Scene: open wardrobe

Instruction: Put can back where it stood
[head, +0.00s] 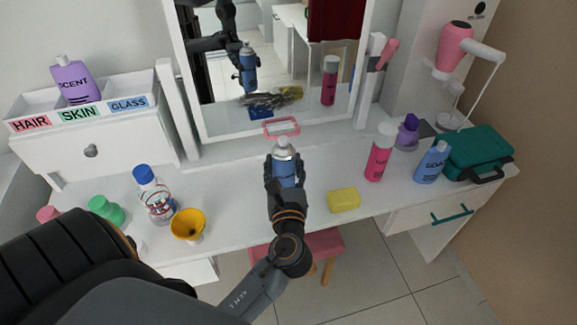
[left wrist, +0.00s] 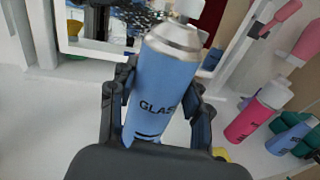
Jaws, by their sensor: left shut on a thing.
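The can is a blue spray can marked GLASS with a silver top (head: 284,160); it also shows close up in the left wrist view (left wrist: 160,85). My left gripper (head: 285,172) is shut around the can's body, one finger on each side, and holds it upright or nearly so in front of the mirror (head: 215,125). The can hides part of the white table (head: 240,172); I cannot tell whether its base touches the table. My right gripper is not in view.
A white organizer labelled HAIR, SKIN and GLASS (head: 127,104) holds a purple SCENT bottle (head: 74,82) at left. A clear blue-capped bottle (head: 156,200) and yellow funnel (head: 187,224) stand left. A yellow sponge (head: 344,200), pink can (head: 379,158), blue SOAP bottle (head: 431,165) and green case (head: 475,150) are right.

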